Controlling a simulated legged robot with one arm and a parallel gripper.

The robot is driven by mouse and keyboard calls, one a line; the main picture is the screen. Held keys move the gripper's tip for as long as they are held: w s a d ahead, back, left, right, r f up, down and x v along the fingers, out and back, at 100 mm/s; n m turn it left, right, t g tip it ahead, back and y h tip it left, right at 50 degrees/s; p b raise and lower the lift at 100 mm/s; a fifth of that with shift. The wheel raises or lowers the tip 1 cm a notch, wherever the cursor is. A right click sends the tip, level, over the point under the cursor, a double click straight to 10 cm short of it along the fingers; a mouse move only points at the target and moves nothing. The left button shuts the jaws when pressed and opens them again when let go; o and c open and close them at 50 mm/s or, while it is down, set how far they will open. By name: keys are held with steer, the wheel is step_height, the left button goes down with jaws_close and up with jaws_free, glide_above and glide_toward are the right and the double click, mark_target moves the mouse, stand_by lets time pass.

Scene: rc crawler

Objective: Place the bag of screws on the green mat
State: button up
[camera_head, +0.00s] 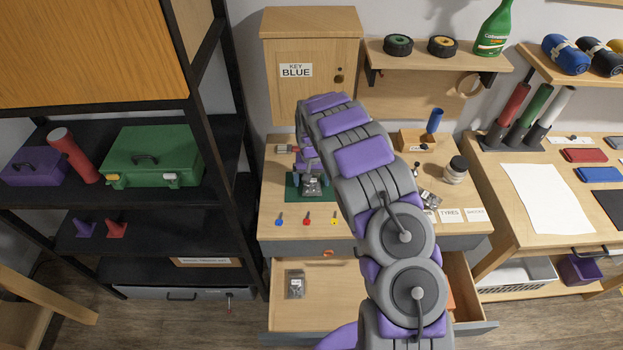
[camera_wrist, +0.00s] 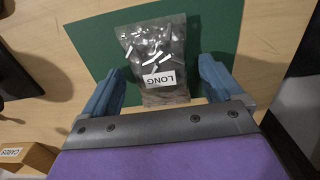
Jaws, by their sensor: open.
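A clear bag of screws (camera_wrist: 150,45) labelled LONG lies on the green mat (camera_wrist: 100,25) in the wrist view. Its labelled end is close to the mat's near edge and partly behind my gripper. My gripper (camera_wrist: 162,70) is open, with one blue finger on each side of the bag. I cannot tell whether the fingers touch it. In the head view, my gripper (camera_head: 308,165) is low over the green mat (camera_head: 291,190) on the workbench. The bag (camera_head: 312,188) shows there below the gripper, small and partly covered.
Another bag (camera_head: 295,284) lies in the open drawer (camera_head: 330,305) below. More small packets (camera_head: 430,200) lie on the bench right of my arm. Blue, red and yellow keys (camera_head: 306,219) lie in front of the mat. The key cabinet (camera_head: 311,85) stands behind.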

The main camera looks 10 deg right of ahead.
mark_target(312, 180)
steer(key=shift+r, duration=0.1)
step_height(312, 180, up, 12)
steer(key=p, duration=0.2)
steer(key=s+d+r, duration=0.2)
steer(key=s+r, duration=0.8)
steer(key=s+a+r+n+g, duration=0.1)
steer(key=s+r, duration=0.2)
steer(key=s, duration=1.5)
steer(key=s+a+r+n, duration=0.1)
steer(key=s+r, duration=0.3)
steer(key=s, duration=1.5)
steer(key=shift+s+a+r+g, duration=0.25)
steer(key=shift+a+g, duration=0.15)
steer(key=shift+a, duration=0.15)
steer(key=shift+f, duration=0.1)
